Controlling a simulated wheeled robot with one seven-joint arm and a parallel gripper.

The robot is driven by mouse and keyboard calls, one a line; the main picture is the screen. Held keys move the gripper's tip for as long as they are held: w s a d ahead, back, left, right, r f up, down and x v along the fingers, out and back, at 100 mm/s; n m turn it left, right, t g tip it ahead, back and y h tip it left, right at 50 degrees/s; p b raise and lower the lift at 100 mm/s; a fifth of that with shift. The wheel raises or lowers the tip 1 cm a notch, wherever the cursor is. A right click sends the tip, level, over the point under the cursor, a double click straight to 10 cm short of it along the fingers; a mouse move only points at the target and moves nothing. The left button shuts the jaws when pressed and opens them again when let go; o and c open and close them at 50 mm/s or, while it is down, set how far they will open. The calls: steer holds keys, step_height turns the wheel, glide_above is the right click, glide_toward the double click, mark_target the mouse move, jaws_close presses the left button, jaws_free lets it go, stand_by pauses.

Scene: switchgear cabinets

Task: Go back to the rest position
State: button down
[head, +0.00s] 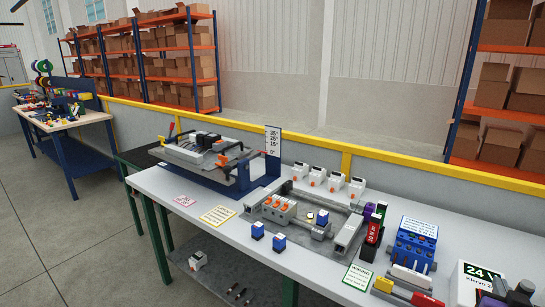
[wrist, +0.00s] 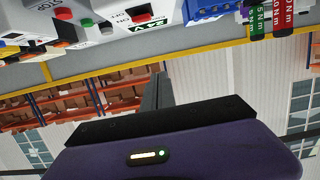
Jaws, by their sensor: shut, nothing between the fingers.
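My gripper (wrist: 157,82) shows in the wrist view only. Its dark fingers are together with nothing between them, and they stand up from a black bar and a purple housing with a small lit strip. The wrist picture is upside down, with the bench items along its top edge. The fingers look apart from these items. My arm and gripper do not show in the head view.
A white workbench (head: 318,262) carries a metal frame with breakers (head: 278,209), a tilted panel unit (head: 205,150), a blue block (head: 412,245) and torque drivers (head: 373,235). A yellow rail (head: 400,168) runs behind it. Grey floor lies open at left.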

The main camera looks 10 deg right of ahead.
step_height(320, 180, up, 4)
steer(key=t+h, duration=0.1)
steer(key=s+a+f+n+t+y+b, duration=0.1)
steer(key=s+a+f, duration=0.1)
steer(key=a, duration=0.6)
steer(key=s+a+f+t, duration=0.1)
steer(key=s+a+t, duration=0.1)
steer(key=a, duration=0.5)
steer(key=s+a+f+n+t+y+b, duration=0.1)
steer(key=s+a+f, duration=0.15)
steer(key=a, duration=0.55)
steer(key=s+a+f+n+y+b, duration=0.1)
steer(key=s+a+f+n+y, duration=0.2)
steer(key=s+a+y, duration=0.2)
steer(key=s+a+f+n+y+b, duration=0.1)
steer(key=s+a+f+n+y, duration=0.3)
steer(key=s+a, duration=0.7)
steer(key=s+y, duration=0.1)
steer(key=s, duration=0.1)
steer(key=shift+s+a+n+y+b, duration=0.3)
steer(key=shift+s+a+y+b, duration=0.05)
steer(key=shift+s+a+y, duration=0.05)
steer(key=shift+d+f, duration=0.1)
steer(key=shift+f, duration=0.05)
